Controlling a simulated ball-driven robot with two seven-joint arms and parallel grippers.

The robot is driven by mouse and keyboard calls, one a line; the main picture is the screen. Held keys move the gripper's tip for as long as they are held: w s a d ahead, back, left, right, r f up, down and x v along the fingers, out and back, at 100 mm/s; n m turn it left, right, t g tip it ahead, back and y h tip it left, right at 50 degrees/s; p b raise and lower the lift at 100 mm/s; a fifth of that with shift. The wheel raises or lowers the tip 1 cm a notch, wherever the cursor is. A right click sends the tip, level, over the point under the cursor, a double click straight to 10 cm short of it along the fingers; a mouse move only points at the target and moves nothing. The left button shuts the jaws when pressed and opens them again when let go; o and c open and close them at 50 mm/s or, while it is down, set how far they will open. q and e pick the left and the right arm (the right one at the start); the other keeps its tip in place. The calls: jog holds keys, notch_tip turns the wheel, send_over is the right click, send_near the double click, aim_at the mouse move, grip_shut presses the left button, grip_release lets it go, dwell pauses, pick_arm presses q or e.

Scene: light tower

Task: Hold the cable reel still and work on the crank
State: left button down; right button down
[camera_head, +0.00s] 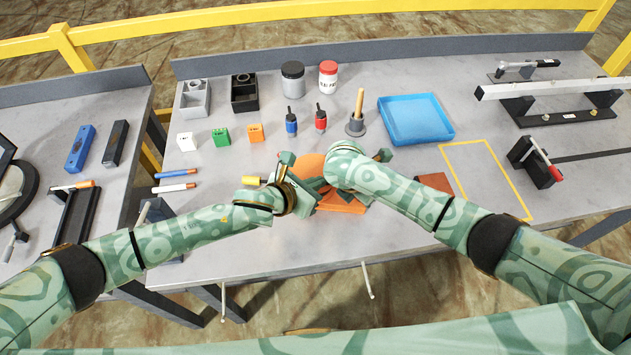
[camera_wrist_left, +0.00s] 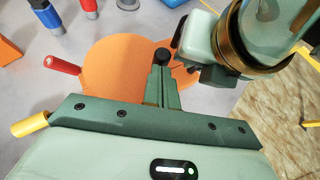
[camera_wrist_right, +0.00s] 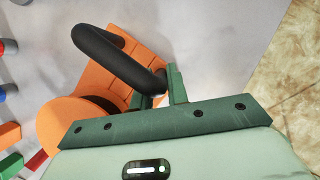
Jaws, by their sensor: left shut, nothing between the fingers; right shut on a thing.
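The orange cable reel (camera_head: 309,165) sits near the table's front edge, largely hidden by my two arms. In the left wrist view its round orange side (camera_wrist_left: 115,65) shows. In the right wrist view my right gripper (camera_wrist_right: 162,88) is shut on the reel's thick black handle (camera_wrist_right: 115,55). The orange base (camera_wrist_right: 145,45) shows beside it.
A yellow-handled item (camera_head: 253,180) lies left of the reel. A red-handled item (camera_wrist_left: 62,64) shows near the disc. Bottles, small blocks and a blue tray (camera_head: 415,118) stand behind. A yellow outlined area (camera_head: 482,165) to the right is mostly clear.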

pick_arm(q)
jog(key=shift+s+d+n+t+y, duration=0.1)
jog(key=shift+d+n+t+y, duration=0.65)
jog(key=shift+n, duration=0.25)
jog(key=shift+d+n+t+y, duration=0.15)
jog(key=shift+n+t+y, duration=0.2)
jog(key=shift+n+y, duration=0.25)
jog(key=shift+n+t+y, duration=0.3)
jog(key=shift+n+y, duration=0.25)
jog(key=shift+n, duration=0.05)
